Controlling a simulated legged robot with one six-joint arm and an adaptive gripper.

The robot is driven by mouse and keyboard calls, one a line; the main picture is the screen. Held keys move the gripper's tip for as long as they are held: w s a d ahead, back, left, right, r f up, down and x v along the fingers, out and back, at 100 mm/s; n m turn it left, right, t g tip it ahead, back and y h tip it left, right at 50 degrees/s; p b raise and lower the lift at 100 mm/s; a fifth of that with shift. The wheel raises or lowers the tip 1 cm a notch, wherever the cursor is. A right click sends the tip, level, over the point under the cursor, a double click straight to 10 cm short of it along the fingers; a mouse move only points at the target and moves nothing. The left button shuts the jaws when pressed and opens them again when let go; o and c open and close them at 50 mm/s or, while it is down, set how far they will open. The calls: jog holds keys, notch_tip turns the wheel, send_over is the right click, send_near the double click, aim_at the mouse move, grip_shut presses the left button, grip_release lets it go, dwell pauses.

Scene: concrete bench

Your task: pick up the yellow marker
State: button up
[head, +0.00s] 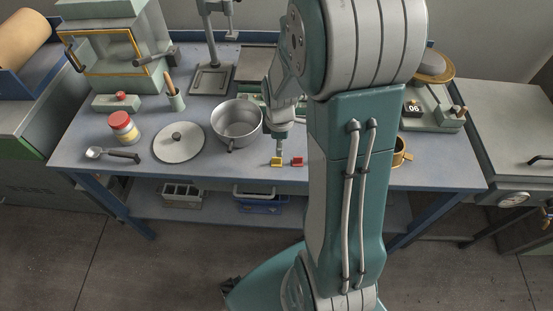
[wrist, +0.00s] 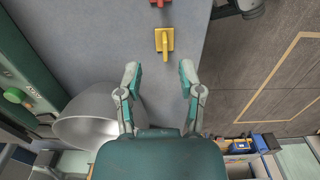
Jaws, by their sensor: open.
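The yellow marker (head: 277,162) lies on the bench near its front edge, just left of a red marker (head: 297,162). In the wrist view the yellow marker (wrist: 164,42) is a small flat piece with a raised ridge along it. It lies beyond my fingertips, near the top of the picture, and touches neither finger. My gripper (wrist: 159,72) is open, with nothing between its fingers. In the head view my gripper (head: 281,141) is over the bench, just behind the yellow marker and partly hidden by my arm.
A grey pot (head: 237,119) stands close left of my gripper, with a round lid (head: 178,147) farther left. In the wrist view a green machine (wrist: 28,70) stands at left; the bench edge is at right.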

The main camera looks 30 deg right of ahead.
aim_at(276, 158)
jog(key=shift+a+f, duration=0.35)
jog(key=shift+f, duration=0.35)
jog(key=f, duration=0.3)
jog(key=shift+a+f, duration=0.3)
jog(key=shift+d+f, duration=0.25)
jog(key=shift+f, duration=0.2)
jog(key=shift+a, duration=0.15)
grip_shut()
